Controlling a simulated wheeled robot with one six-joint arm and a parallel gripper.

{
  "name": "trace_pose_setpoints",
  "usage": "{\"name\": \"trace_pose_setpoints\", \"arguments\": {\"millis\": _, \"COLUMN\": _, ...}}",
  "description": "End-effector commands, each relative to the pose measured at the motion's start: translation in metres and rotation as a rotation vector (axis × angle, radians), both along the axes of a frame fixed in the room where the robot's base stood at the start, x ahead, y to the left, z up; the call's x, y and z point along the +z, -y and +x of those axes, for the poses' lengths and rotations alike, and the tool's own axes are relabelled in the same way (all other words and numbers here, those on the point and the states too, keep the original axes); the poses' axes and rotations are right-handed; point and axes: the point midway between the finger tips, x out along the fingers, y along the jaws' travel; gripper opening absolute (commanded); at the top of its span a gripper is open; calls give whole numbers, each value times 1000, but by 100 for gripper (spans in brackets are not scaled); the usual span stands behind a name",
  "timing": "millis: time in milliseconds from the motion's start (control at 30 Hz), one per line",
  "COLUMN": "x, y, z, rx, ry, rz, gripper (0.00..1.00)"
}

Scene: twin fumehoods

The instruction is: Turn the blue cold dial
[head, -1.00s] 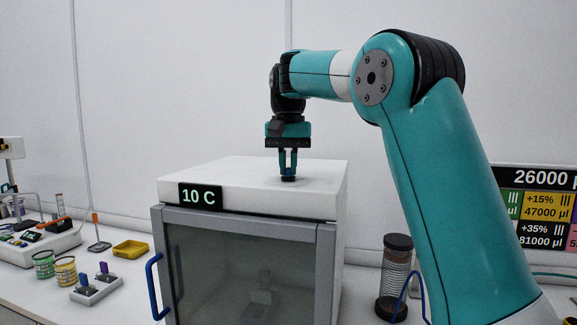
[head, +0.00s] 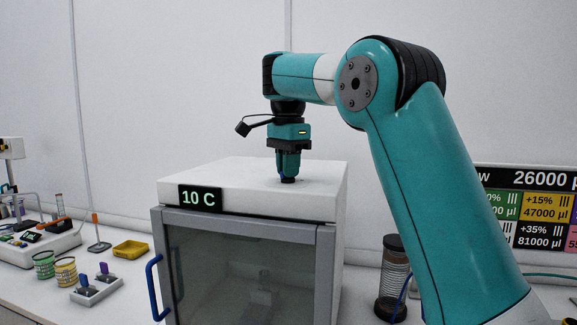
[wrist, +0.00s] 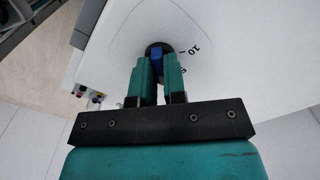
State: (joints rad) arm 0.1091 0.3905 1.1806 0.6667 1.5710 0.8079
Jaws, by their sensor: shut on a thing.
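The blue cold dial (wrist: 156,54) sits on a dark round base on top of the white cold box (head: 245,187). In the wrist view its blue grip shows between the two teal fingers of my gripper (wrist: 159,72). Printed scale marks, one reading 10, lie beside it. In the head view my gripper (head: 288,175) points straight down onto the dial and hides most of it. The fingers are shut on the dial. The box's front display (head: 200,198) reads 10 C.
The box has a glass door with a blue handle (head: 157,287). To its left stand a yellow tray (head: 131,249), beakers (head: 65,272) and a small switch block (head: 97,289). A dark-capped cylinder (head: 393,280) stands right of the box.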

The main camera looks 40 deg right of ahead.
Motion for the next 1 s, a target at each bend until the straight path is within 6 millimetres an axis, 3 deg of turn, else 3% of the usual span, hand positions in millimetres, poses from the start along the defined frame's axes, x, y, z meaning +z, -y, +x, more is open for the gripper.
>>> {"name": "trace_pose_setpoints", "arguments": {"millis": 400, "x": 0, "y": 0, "z": 0, "rx": -188, "ry": 2, "rz": -1, "gripper": 0}}
{"name": "trace_pose_setpoints", "arguments": {"millis": 967, "x": 0, "y": 0, "z": 0, "rx": -215, "ry": 2, "rz": -1, "gripper": 0}}
{"name": "trace_pose_setpoints", "arguments": {"millis": 1000, "x": 0, "y": 0, "z": 0, "rx": -215, "ry": 2, "rz": -1, "gripper": 21}}
